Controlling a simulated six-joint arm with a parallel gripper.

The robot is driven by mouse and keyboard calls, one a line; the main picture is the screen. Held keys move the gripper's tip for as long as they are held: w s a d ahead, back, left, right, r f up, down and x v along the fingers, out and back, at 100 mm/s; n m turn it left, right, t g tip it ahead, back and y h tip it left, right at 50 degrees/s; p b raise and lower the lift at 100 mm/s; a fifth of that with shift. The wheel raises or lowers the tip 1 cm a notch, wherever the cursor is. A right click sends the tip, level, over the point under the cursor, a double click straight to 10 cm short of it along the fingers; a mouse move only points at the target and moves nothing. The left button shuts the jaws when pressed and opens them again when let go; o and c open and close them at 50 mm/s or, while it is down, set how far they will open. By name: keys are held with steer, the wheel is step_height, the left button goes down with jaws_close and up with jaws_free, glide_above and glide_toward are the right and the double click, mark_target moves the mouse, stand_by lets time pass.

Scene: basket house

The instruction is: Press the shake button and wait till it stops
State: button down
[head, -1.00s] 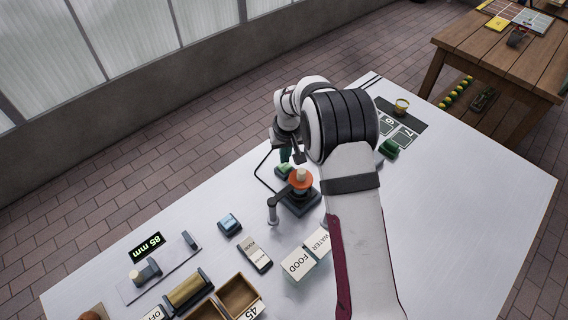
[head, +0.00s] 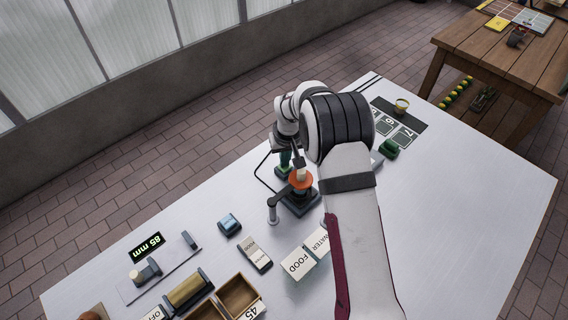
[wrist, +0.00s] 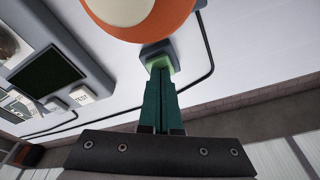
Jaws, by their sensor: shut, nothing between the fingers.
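A green button (head: 281,171) on a small dark block sits on the table behind an orange-topped device (head: 299,182). In the wrist view the button (wrist: 158,62) shows bright green just beyond my fingertips. My gripper (wrist: 160,72) is shut and empty, its dark green fingers together. In the head view my gripper (head: 285,158) points down over the button and partly hides it. The fingertips appear to be at the button; I cannot tell how far it is pressed. The device has a cream cap in an orange ring on a dark base.
A dark cable loops beside the device. FOOD (head: 298,263) and WATER (head: 318,242) boxes, a blue block (head: 229,224) and a wooden tray (head: 256,291) stand nearer the front. A green block (head: 389,147) lies to the right.

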steer(key=shift+f, duration=0.3)
steer(key=shift+r, duration=0.1)
steer(key=shift+w+v, duration=0.2)
steer(key=shift+v, duration=0.8)
steer(key=shift+r, duration=0.1)
steer(key=v, duration=0.3)
steer(key=w+v, duration=0.1)
steer(key=v, duration=0.1)
steer(key=shift+a+r, duration=0.2)
steer(key=shift+r, duration=0.3)
